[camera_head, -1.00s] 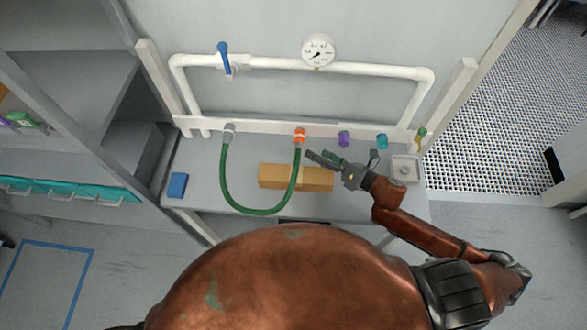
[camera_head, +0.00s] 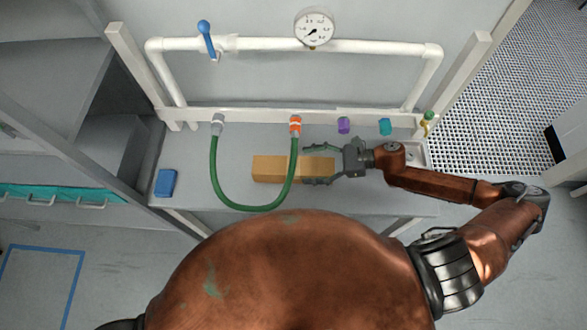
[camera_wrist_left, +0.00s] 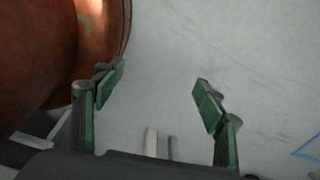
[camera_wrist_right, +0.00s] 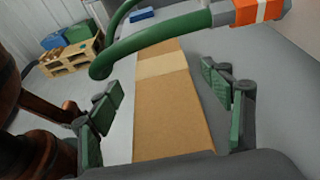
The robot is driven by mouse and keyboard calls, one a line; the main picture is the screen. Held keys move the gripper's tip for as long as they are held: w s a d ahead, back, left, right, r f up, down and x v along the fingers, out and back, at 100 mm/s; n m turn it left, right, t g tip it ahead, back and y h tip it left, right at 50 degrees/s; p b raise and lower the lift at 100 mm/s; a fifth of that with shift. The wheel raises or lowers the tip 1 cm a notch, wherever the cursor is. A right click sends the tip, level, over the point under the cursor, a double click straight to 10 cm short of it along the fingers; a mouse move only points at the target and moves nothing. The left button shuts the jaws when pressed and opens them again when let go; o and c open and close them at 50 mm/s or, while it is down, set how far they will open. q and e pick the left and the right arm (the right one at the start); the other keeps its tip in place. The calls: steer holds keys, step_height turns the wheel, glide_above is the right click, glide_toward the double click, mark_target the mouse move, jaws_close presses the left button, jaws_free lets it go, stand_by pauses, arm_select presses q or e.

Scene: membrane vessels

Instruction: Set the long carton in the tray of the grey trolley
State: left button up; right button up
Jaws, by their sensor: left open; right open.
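The long carton (camera_head: 270,168) is a tan box lying flat on the grey bench, with a green hose looping over it. My right gripper (camera_head: 318,165) is open around the carton's right end, one finger along each long side. In the right wrist view the carton (camera_wrist_right: 172,110) runs between the two open fingers, with a gap on both sides. My left gripper (camera_wrist_left: 155,95) is open and empty above bare floor; it does not show in the head view. I cannot make out the grey trolley or its tray.
The green hose (camera_head: 238,207) joins a grey and an orange coupling (camera_head: 295,125) at the bench back. White pipework with a gauge (camera_head: 314,27) stands behind. A blue block (camera_head: 165,183) lies at the bench's left. A pallet with boxes (camera_wrist_right: 70,55) stands farther off.

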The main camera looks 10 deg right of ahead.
mark_target(297, 166)
steer(key=shift+x, duration=1.9)
steer(key=shift+w+r, duration=0.1)
steer(key=shift+c, duration=0.4)
steer(key=shift+r, duration=0.1)
steer(key=c, duration=1.6)
